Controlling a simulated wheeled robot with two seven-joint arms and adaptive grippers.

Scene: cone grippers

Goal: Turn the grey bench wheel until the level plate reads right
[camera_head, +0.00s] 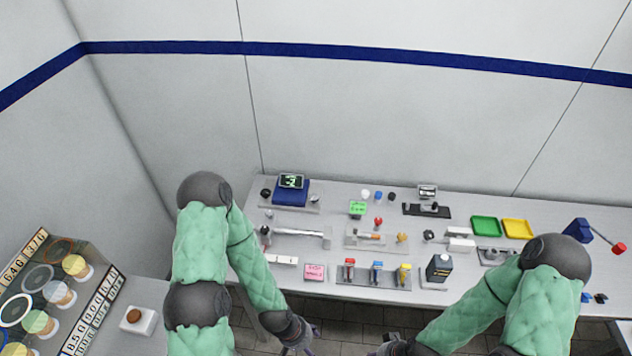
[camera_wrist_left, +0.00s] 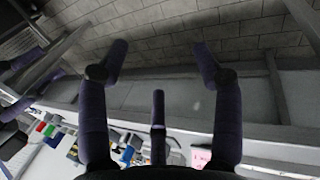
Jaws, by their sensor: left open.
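The bench (camera_head: 460,290) stands against the back wall with several small fixtures on it. Small dark round knobs show at its left end, one by a silver bar (camera_head: 300,233) and one beside a blue block with a small screen (camera_head: 291,182). Another dark knob (camera_head: 428,236) is near the middle. I cannot tell which is the grey wheel, and no level plate is readable. My left gripper (camera_head: 298,346) is low in front of the bench; its spread, empty fingers show in the left wrist view (camera_wrist_left: 160,58). My right gripper (camera_head: 390,347) is at the bottom edge, too cut off to judge.
Red, blue and yellow parts (camera_head: 377,273) and a dark box (camera_head: 439,268) stand near the front edge. Green (camera_head: 485,227) and yellow (camera_head: 517,229) trays lie at the right. A blue fixture with a red-tipped lever (camera_head: 618,248) is at the far right. Angled panel (camera_head: 78,268) at left.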

